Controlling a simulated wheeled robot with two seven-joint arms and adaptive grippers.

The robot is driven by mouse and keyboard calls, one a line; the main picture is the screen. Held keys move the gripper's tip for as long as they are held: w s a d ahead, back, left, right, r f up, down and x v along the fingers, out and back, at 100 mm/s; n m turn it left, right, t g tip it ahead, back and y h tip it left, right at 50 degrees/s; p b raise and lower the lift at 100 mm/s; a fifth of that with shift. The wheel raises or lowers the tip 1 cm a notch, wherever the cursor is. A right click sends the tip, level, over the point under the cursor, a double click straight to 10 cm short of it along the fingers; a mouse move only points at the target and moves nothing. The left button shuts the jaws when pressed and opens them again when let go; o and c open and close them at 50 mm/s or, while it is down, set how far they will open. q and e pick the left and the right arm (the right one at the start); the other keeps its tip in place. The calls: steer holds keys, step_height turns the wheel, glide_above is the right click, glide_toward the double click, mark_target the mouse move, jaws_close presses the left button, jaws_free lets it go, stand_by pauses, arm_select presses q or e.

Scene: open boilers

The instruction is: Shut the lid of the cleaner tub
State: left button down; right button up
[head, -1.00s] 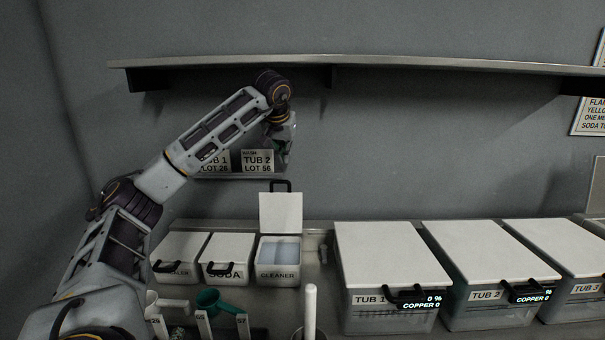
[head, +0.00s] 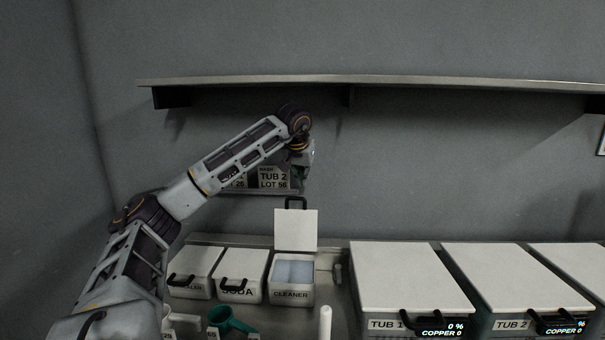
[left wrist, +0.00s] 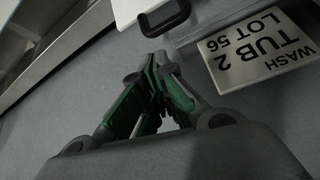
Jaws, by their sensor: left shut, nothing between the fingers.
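The cleaner tub (head: 291,294) stands on the counter, right of the soda tub. Its white lid (head: 296,230) is upright at the back, with a black handle (head: 295,203) on its top edge; the inside shows pale blue. My left gripper (head: 302,186) points down just above the handle, its fingers partly hard to make out. In the left wrist view the green-padded fingers (left wrist: 154,62) are together and empty. The handle (left wrist: 165,20) and a corner of the white lid (left wrist: 128,9) lie just beyond the fingertips, apparently apart from them. My right gripper is out of view.
The soda tub (head: 237,291) and another small tub (head: 192,287) stand shut to the left. Large tubs, Tub 1 (head: 365,325) and Tub 2 (head: 474,327), stand right. A wall shelf (head: 390,79) is above my arm. A Tub 2 sign (head: 273,177) is behind my gripper. A green scoop (head: 222,316) lies in front.

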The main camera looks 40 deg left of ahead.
arm_select(q)
steer(key=x, duration=0.6)
steer(key=shift+f, duration=0.15)
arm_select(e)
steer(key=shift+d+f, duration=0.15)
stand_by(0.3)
arm_select(q)
steer(key=shift+s+d+t+y+b, duration=0.3)
steer(key=shift+s+d+b, duration=0.1)
steer(key=shift+s+b, duration=0.1)
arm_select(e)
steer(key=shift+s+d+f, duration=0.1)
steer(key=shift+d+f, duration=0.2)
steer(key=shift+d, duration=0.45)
